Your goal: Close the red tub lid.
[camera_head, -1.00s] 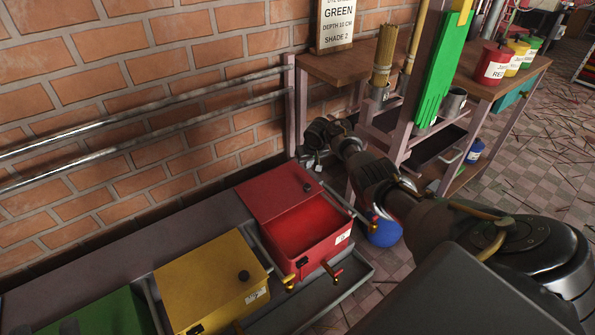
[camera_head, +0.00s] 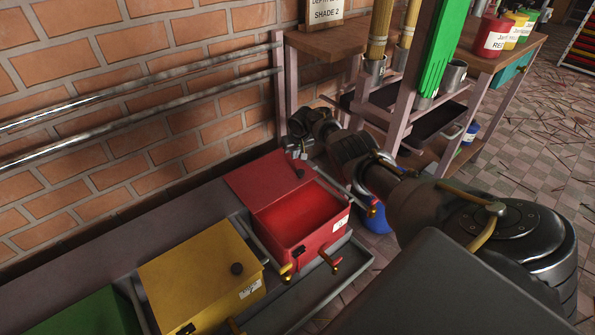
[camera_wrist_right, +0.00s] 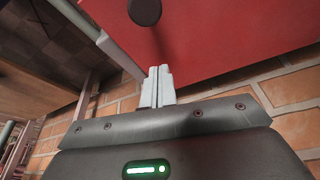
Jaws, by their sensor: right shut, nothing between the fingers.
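The red tub (camera_head: 327,237) stands in the tray with its top open and its red inside showing. Its red lid (camera_head: 258,182) is swung back on the wall side, with a dark round knob near its right end. My right gripper (camera_head: 301,153) is shut and empty, just behind the lid's right end, near the knob. In the right wrist view the shut fingertips (camera_wrist_right: 158,75) point at the red lid (camera_wrist_right: 230,35), close to its edge; I cannot tell whether they touch. The dark knob (camera_wrist_right: 145,10) shows above them. My left gripper is out of view.
A yellow tub (camera_head: 195,275) with its lid down and a green tub (camera_head: 85,318) stand left of the red one. A brick wall with metal pipes (camera_head: 150,110) runs behind. A wooden shelf unit (camera_head: 325,47) stands behind my right arm. A blue ball-like thing (camera_head: 378,220) is beside the tray.

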